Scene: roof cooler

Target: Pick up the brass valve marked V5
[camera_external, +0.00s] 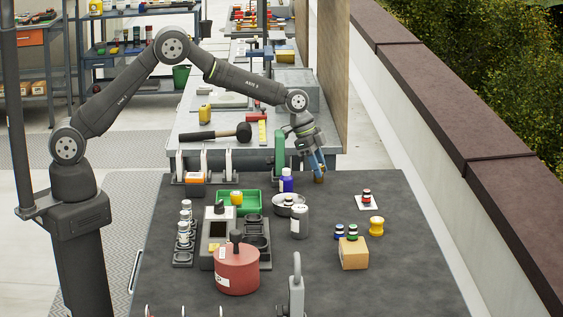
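My gripper (317,174) has blue fingers and points down over the far right part of the dark table. A small brown-gold piece (319,180) shows at its fingertips. I cannot tell whether it is held, stands behind the tips or is part of the fingers. No V5 marking is readable at this size, so I cannot tell which thing is the brass valve. A yellow, spool-shaped piece (376,226) stands on the table at the right, well apart from my gripper. Another small yellow piece (236,197) is in the green tray (252,197).
A red canister (237,270), a grey device (218,226) and a grey can (300,222) stand left of centre. A tan block (354,256) bears small cylinders. The table's right front is clear.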

